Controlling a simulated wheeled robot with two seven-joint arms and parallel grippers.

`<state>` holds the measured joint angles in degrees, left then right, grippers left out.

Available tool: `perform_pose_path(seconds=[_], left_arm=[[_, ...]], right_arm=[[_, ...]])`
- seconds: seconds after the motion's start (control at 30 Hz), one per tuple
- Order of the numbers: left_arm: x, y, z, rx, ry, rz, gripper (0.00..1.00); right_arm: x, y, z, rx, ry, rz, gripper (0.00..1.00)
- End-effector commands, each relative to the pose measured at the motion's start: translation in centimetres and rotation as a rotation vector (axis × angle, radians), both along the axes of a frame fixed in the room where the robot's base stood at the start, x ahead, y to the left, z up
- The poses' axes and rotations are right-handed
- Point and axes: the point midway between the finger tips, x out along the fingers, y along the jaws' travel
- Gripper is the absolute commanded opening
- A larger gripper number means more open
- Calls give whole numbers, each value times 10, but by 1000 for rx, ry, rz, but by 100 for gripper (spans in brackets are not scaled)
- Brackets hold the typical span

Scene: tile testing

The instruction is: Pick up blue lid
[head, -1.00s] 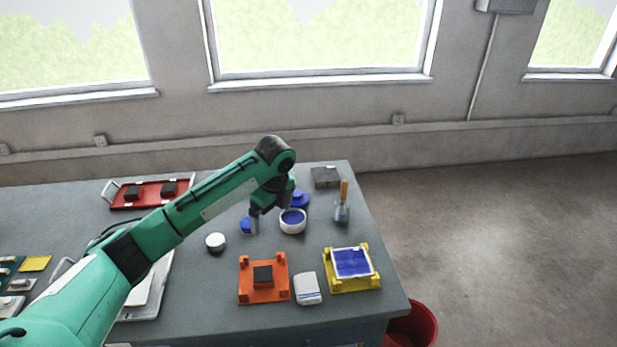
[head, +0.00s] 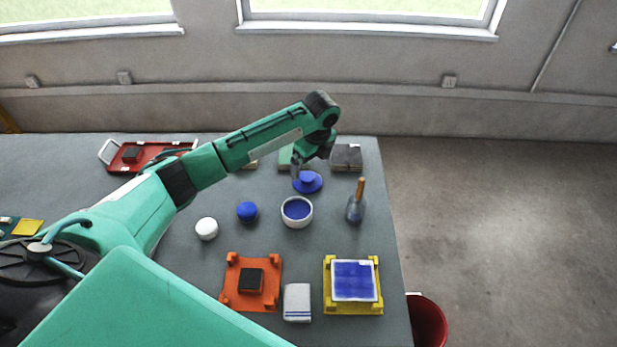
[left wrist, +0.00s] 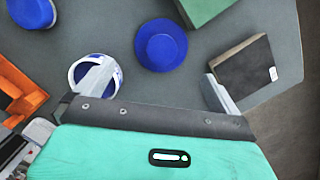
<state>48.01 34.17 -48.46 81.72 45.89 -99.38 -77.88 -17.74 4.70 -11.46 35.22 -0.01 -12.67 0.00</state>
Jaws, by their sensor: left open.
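The blue lid (head: 309,184), a flat disc with a raised round knob, lies on the table behind the white bowl (head: 285,219) with blue contents. It also shows in the left wrist view (left wrist: 160,46), between and ahead of the fingers. My left gripper (head: 306,172) is just above the lid, hiding part of it in the head view. In the left wrist view its fingers are spread wide and nothing is between them; the left finger covers part of the bowl. My right gripper is not in view.
A round blue item (head: 247,211) and a white one (head: 206,229) stand to the left. A brush (head: 356,207) stands right, and dark blocks (head: 346,157) lie behind. Orange (head: 232,289) and yellow (head: 352,307) stands and a folded cloth (head: 297,303) are in front.

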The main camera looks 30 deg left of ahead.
Motion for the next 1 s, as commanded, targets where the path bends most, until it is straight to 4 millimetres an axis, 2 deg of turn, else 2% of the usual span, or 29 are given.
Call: perform_pose_path(seconds=[0.1,0.33,0.6,0.9,1.0], left_arm=[[1,2,-16,1,2,1,100],[2,5,-32,0,3,1,100],[5,13,-68,1,2,0,100],[6,14,-76,1,-1,0,100],[5,14,-76,1,-1,0,82]], right_arm=[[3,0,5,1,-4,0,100],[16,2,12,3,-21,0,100],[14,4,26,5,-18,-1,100],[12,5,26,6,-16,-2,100],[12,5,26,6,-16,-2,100]])
